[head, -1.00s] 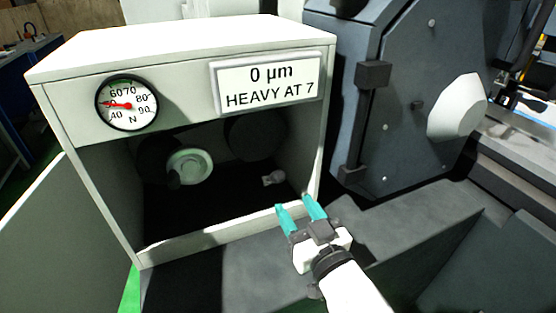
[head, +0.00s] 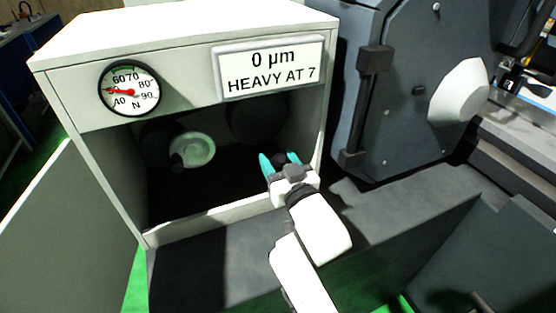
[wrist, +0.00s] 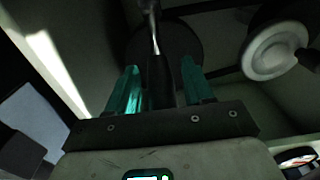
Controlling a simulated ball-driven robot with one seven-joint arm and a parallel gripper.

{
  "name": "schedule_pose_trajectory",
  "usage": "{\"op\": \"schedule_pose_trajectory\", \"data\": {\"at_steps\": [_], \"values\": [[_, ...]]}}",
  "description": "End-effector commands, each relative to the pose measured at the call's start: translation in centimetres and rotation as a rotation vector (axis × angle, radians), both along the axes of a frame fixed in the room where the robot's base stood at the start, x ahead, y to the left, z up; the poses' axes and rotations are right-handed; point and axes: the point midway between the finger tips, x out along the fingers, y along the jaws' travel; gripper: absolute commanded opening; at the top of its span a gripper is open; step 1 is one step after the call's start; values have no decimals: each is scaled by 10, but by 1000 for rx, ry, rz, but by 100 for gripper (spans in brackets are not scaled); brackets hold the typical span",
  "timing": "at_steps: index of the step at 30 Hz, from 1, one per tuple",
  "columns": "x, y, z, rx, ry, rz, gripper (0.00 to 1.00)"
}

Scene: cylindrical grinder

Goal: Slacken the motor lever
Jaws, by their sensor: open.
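The motor lever (wrist: 158,82) shows in the wrist view as a metal rod with a black grip, running down between my two teal fingers. My gripper (wrist: 162,88) is open, one finger on each side of the grip, with dark gaps at both sides. In the head view my gripper (head: 280,158) reaches into the lower right of the white housing's opening. A dark end between the fingertips there may be the lever; the rest of it is hidden by my gripper.
The white housing (head: 180,35) has side walls and a front lip (head: 205,220) around the opening. Inside are a pale pulley (head: 195,150) and a large dark disc (head: 257,118). A dial gauge (head: 130,88) and a sign (head: 270,67) reading "0 µm HEAVY AT 7" are on its front.

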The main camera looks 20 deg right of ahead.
Motion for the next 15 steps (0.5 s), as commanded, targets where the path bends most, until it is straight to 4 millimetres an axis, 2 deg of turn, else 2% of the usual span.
{"op": "schedule_pose_trajectory", "data": {"at_steps": [3, 15], "values": [[0, 0, 0, 0, 0, 0, 50], [0, 0, 0, 0, 0, 0, 11]]}}
